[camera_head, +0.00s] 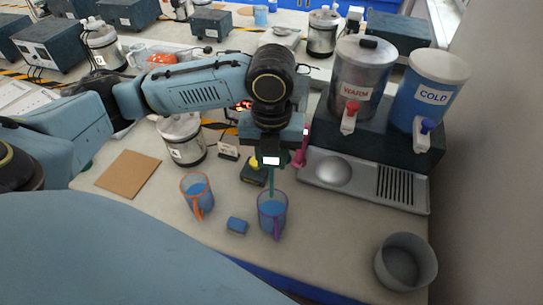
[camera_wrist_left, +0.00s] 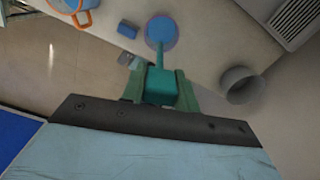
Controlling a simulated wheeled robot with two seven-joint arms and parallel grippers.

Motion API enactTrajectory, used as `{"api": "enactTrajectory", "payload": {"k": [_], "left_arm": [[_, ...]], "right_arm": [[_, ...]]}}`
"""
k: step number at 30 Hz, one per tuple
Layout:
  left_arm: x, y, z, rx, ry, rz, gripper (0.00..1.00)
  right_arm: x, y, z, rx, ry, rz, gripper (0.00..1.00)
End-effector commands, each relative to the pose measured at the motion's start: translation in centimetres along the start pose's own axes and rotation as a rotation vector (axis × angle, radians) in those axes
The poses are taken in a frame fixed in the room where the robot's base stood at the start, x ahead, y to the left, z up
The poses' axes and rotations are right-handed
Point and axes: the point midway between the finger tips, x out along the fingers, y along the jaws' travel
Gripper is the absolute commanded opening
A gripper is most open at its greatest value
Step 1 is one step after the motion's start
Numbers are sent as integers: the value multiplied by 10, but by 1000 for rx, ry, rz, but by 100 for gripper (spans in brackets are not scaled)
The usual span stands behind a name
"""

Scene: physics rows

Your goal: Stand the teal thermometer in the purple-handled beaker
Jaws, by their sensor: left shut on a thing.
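The purple-handled beaker (camera_head: 272,215) stands on the bench, with blue liquid in it and its handle toward the front. It also shows in the wrist view (camera_wrist_left: 162,28). My left gripper (camera_head: 270,158) is above the beaker, pointing down. In the wrist view its fingers (camera_wrist_left: 160,88) are shut on the head of the teal thermometer (camera_wrist_left: 160,86). The thin stem (camera_head: 271,182) hangs upright from the gripper and its lower end reaches the beaker's mouth. How deep the tip is inside I cannot tell. My right gripper is out of view.
An orange-handled beaker (camera_head: 197,193) stands to the left, with a blue block (camera_head: 237,225) between the beakers. A dark block (camera_head: 254,172) and a pink object (camera_head: 302,148) are close behind. A grey bowl (camera_head: 405,262) stands at right; drink dispensers (camera_head: 362,75) stand behind a metal tray (camera_head: 365,180).

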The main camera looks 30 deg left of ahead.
Motion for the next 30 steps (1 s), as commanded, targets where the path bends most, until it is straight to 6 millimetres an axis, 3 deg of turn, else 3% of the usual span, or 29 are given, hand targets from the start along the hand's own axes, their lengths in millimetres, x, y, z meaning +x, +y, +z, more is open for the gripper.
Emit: {"api": "enactTrajectory", "payload": {"k": [11, 30], "left_arm": [[24, 0, 0, 0, 0, -1, 0], [67, 0, 0, -1, 1, 1, 0]], "right_arm": [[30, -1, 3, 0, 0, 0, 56], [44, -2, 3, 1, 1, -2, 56]]}}
